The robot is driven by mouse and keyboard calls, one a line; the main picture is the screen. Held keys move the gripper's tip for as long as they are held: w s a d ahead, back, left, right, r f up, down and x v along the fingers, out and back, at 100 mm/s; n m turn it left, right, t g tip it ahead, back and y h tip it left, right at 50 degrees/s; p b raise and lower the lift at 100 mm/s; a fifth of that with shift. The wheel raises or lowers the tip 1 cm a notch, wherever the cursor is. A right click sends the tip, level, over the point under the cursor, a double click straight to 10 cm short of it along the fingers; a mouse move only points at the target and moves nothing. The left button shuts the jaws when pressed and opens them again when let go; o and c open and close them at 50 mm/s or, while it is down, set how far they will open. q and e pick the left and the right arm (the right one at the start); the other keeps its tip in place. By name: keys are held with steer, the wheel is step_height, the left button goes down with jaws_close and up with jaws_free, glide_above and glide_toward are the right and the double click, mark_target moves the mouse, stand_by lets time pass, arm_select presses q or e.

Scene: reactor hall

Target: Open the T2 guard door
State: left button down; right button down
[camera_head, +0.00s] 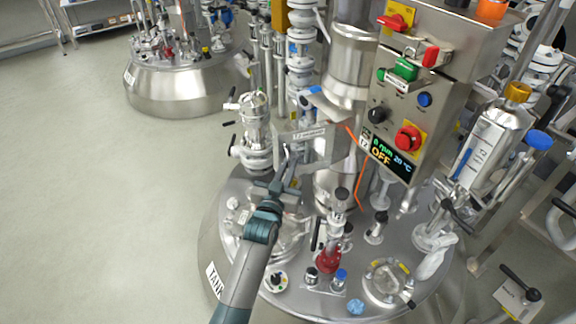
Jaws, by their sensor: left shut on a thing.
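My left gripper (286,164) comes up from the bottom of the view and reaches the left side of the door. It is shut on a thin upright part there, which looks like the guard door's handle. The exact contact is small and partly hidden by the gripper. My right gripper is not in view.
A control box (425,85) with a display reading OFF and a red button (409,137) stands right of the door. Several fittings crowd the lid. Floor (80,200) at left is clear.

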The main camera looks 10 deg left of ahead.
arm_select(q)
steer(key=shift+w+d+r, duration=0.1)
steer(key=shift+r, duration=0.05)
steer(key=c, duration=1.9)
jaws_free()
steer(key=shift+d, duration=0.1)
steer(key=shift+o, duration=0.2)
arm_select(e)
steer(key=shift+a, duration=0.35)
